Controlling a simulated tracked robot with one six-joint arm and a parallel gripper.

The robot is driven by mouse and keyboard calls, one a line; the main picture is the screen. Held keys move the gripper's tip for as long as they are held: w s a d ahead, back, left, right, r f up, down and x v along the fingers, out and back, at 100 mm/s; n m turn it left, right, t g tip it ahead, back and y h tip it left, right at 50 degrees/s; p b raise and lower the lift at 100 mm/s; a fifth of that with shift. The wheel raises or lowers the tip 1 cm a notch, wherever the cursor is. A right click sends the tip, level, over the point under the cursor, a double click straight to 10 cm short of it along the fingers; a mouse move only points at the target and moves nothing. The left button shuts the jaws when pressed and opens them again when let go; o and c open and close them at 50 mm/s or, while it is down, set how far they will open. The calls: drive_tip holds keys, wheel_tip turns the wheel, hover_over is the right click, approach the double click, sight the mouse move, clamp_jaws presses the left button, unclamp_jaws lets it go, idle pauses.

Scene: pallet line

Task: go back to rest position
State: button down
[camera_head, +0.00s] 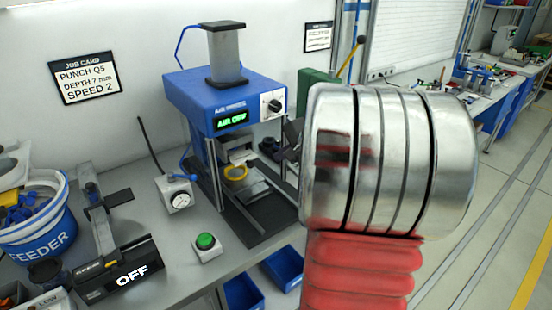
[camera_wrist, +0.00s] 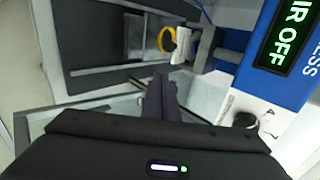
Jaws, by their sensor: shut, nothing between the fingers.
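My gripper (camera_wrist: 160,88) shows in the wrist view as two dark fingers side by side, closed together with nothing between them. It is in front of the blue press (camera_head: 228,92), whose display reads AIR OFF; the display also shows in the wrist view (camera_wrist: 287,38). In the head view, my silver and red arm covers the right middle, and only a dark part of the wrist end shows beside the press; the fingertips cannot be made out there. A yellow ring (camera_head: 236,173) sits under the press head, apart from the fingers in the wrist view (camera_wrist: 167,39).
On the grey bench stand a green button box (camera_head: 205,242), a gauge box with a lever (camera_head: 176,193), a device reading OFF (camera_head: 120,280) and a blue feeder bucket (camera_head: 42,235). Blue bins (camera_head: 284,268) sit below the bench edge. Open floor (camera_head: 490,230) lies at right.

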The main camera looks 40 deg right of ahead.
drive_tip(key=shift+s+r, duration=0.1)
drive_tip(key=shift+s, duration=0.1)
drive_tip(key=shift+a, duration=0.1)
idle(0.4)
drive_tip(key=s+a+f+n+g+y, duration=0.1)
drive_tip(key=s+a+f+n+g, duration=0.2)
drive_tip(key=a, duration=0.4)
drive_tip(key=s+a+f+n+g+y, duration=0.1)
drive_tip(key=s+a+n, duration=0.3)
drive_tip(key=a, duration=0.3)
drive_tip(key=s+a+r+n, duration=0.1)
drive_tip(key=s+a+n, duration=0.2)
drive_tip(key=a, duration=0.5)
drive_tip(key=s+a+r+n, duration=0.2)
drive_tip(key=a+n, duration=0.3)
drive_tip(key=a, duration=0.3)
drive_tip(key=s+a+r+n, duration=0.2)
drive_tip(key=s+a+n, duration=0.2)
drive_tip(key=a, duration=0.3)
drive_tip(key=shift+s+a+h, duration=0.4)
drive_tip(key=shift+s, duration=0.15)
drive_tip(key=shift+s, duration=0.1)
